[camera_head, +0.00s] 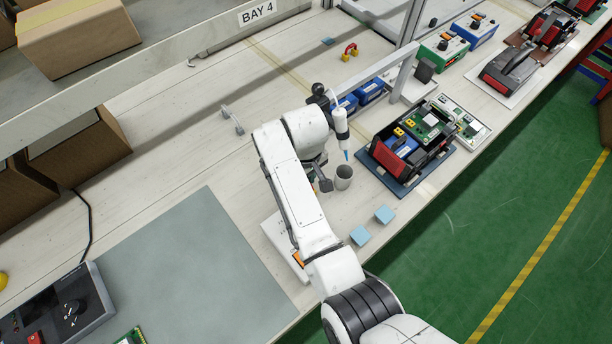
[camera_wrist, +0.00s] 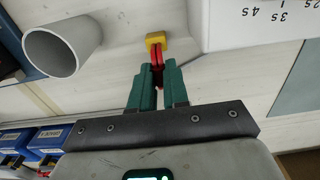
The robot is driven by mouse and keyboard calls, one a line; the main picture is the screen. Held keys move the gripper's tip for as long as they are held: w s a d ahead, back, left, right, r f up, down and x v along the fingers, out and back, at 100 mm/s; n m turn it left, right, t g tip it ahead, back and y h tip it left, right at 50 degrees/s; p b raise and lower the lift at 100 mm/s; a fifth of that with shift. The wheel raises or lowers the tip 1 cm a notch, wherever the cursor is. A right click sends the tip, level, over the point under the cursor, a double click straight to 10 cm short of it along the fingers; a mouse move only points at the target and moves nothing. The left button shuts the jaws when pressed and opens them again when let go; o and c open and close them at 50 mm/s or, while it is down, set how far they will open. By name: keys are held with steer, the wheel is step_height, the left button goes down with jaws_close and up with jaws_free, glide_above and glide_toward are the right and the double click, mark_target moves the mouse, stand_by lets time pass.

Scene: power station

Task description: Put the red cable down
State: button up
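My gripper (camera_wrist: 157,72) shows in the wrist view with its two green fingers close together on a red cable (camera_wrist: 157,53). A yellow connector (camera_wrist: 155,39) is at the cable's far end, beyond the fingertips, over the pale bench top. I cannot tell whether it touches the bench. In the head view my arm hides the fingertips and the held cable. A small red piece with yellow ends (camera_head: 350,50) lies farther back on the bench.
A grey cup (camera_head: 343,177) stands beside my gripper; it also shows in the wrist view (camera_wrist: 65,48). Blue notes (camera_head: 361,235) and an open red-black device (camera_head: 390,158) are nearby. The grey mat (camera_head: 195,270) is largely clear.

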steer(key=o, duration=0.5)
